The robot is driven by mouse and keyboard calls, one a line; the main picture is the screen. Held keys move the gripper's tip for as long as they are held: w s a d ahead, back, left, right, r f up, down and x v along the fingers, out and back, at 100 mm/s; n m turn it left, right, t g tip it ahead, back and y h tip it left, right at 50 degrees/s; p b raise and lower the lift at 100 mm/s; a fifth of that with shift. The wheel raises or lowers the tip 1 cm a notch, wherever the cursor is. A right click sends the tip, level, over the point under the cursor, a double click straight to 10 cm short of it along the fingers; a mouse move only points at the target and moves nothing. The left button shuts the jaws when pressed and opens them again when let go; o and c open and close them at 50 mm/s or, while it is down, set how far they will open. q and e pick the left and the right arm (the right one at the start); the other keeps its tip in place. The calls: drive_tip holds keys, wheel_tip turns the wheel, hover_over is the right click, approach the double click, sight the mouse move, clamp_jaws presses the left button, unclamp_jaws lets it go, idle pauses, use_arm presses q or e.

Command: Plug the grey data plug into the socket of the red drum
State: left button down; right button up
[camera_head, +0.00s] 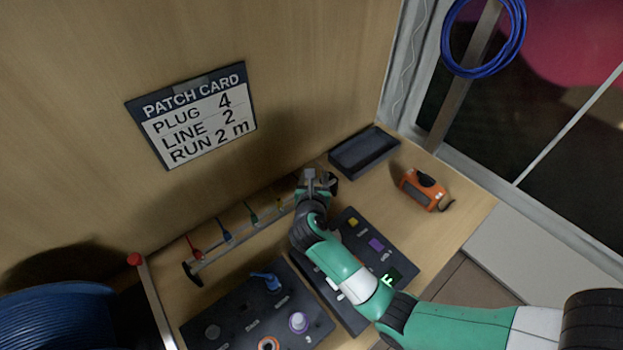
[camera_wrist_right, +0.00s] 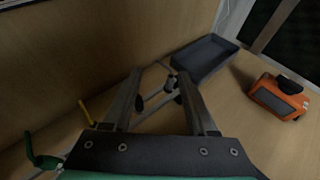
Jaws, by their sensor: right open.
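My right gripper (camera_head: 318,176) is open at the far right end of the plug rack (camera_head: 240,240). In the right wrist view its two fingers (camera_wrist_right: 160,74) stand apart, with a small dark grey piece (camera_wrist_right: 171,84) between them near the right fingertip. This may be the grey data plug on the rack end, but I cannot tell for sure. In the head view the gripper hides that spot. The red drum and its socket are not in view. My left gripper is not in view.
Red (camera_head: 194,248), blue (camera_head: 226,234), green (camera_head: 252,217) and yellow (camera_head: 281,204) plugs hang on the rack. A blue cable drum (camera_head: 55,318) is at lower left. Control panels (camera_head: 235,310) lie in front. A dark tray (camera_head: 364,152) and orange device (camera_head: 424,189) sit behind right.

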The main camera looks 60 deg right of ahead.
wheel_tip(320, 180, down, 8)
drive_tip(key=s+b, duration=0.2)
drive_tip(key=s, duration=0.1)
drive_tip(key=shift+g, duration=0.3)
drive_tip(key=b+x, duration=0.6)
drive_tip(key=x, duration=0.6)
drive_tip(key=shift+w+r, duration=0.15)
drive_tip(key=shift+w, duration=0.05)
drive_tip(key=shift+w+d, duration=0.1)
drive_tip(key=shift+d, duration=0.1)
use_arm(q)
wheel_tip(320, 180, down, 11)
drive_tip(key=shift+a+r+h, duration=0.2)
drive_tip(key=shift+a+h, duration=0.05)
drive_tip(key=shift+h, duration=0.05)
use_arm(e)
clamp_jaws()
